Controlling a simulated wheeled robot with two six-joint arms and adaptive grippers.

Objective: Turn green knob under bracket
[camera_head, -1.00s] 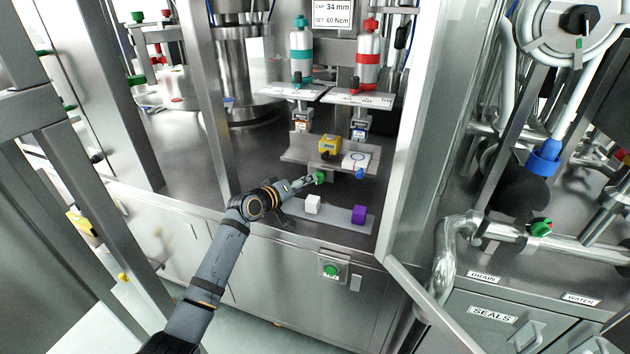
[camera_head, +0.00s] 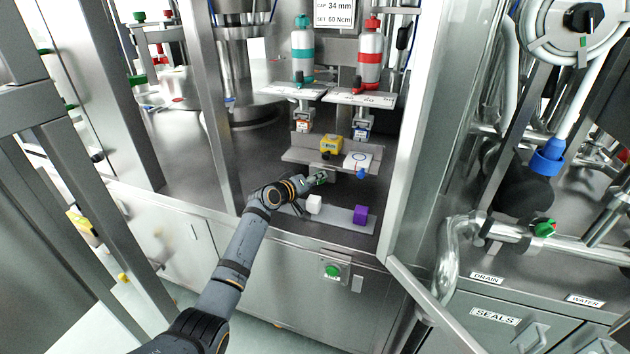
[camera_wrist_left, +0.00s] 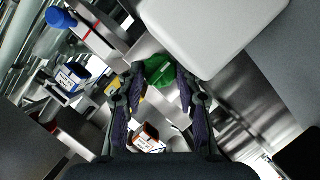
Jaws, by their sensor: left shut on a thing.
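The bracket (camera_head: 300,156) is a metal shelf inside the machine, with a yellow block (camera_head: 331,144) on it. The green knob sits under the bracket; in the head view it is mostly hidden by my left gripper (camera_head: 318,180). In the left wrist view the green knob (camera_wrist_left: 163,72) lies between the fingertips of my left gripper (camera_wrist_left: 160,85), which is shut on it. My left arm comes in from the lower left. My right gripper is not in view.
A blue knob (camera_head: 361,174) hangs under the bracket to the right. A white cube (camera_head: 314,204) and a purple cube (camera_head: 361,215) sit on a grey strip in front. Teal (camera_head: 303,48) and red (camera_head: 370,56) bottles stand above. A metal post (camera_head: 216,110) rises left of the arm.

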